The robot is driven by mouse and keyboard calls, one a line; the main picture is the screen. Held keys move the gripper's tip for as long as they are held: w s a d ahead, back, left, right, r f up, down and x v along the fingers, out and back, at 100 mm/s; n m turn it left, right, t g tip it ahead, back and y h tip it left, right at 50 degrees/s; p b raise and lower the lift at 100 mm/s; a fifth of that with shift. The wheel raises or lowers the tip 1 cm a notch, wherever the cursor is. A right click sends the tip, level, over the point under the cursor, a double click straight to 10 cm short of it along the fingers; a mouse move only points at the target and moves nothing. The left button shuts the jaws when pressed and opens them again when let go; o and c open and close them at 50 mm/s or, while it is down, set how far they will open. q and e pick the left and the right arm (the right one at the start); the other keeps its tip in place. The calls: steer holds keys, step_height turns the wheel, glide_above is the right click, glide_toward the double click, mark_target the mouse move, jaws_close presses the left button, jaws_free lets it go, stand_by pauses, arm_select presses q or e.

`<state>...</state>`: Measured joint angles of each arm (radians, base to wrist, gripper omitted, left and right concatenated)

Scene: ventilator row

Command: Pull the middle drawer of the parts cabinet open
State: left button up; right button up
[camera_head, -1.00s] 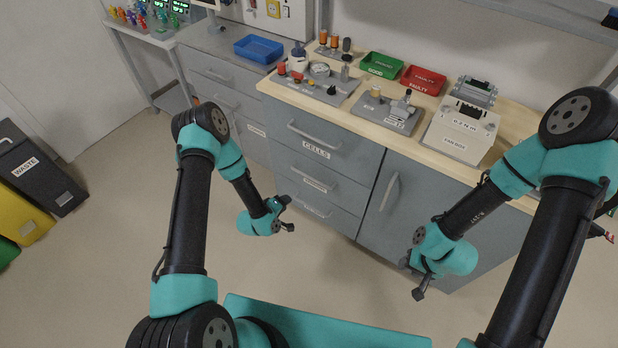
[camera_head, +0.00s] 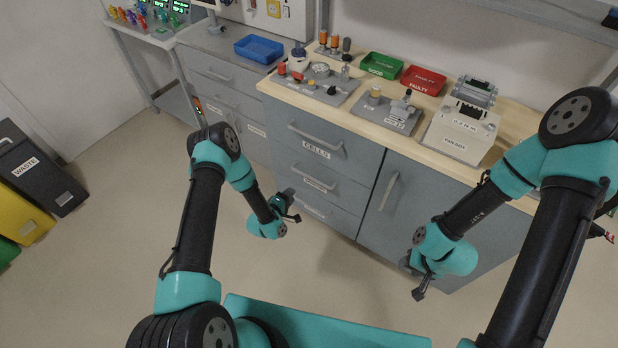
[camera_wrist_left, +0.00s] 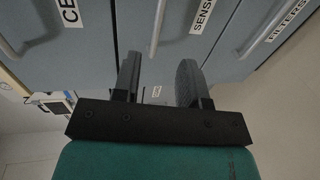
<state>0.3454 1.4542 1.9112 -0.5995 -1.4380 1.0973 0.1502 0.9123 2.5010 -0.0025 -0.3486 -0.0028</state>
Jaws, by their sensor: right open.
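The grey parts cabinet (camera_head: 345,197) has a drawer labelled CELLS on top, a middle drawer (camera_head: 322,190) and a lower drawer, all shut. The middle drawer's bar handle (camera_head: 314,178) also shows in the left wrist view (camera_wrist_left: 159,26), beside the partly cut-off SENS label. My left gripper (camera_head: 293,207) is in front of the lower drawers in the head view. In the left wrist view its two fingers (camera_wrist_left: 160,85) are apart and empty, one on each side of the handle's line, short of it. My right gripper (camera_head: 411,281) is open and empty, low before the cabinet door.
A cabinet door with a vertical handle (camera_head: 388,191) is right of the drawers. The worktop above holds a fan box (camera_head: 459,130), a green tray (camera_head: 381,66), a red tray (camera_head: 423,80) and fixtures. The floor between my arms is clear.

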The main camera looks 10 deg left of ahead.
mark_target(309, 177)
arm_select(q)
steer(key=x, duration=1.4)
steer(key=shift+w+d, duration=0.15)
steer(key=shift+w, duration=0.1)
steer(key=shift+c, duration=0.3)
jaws_close()
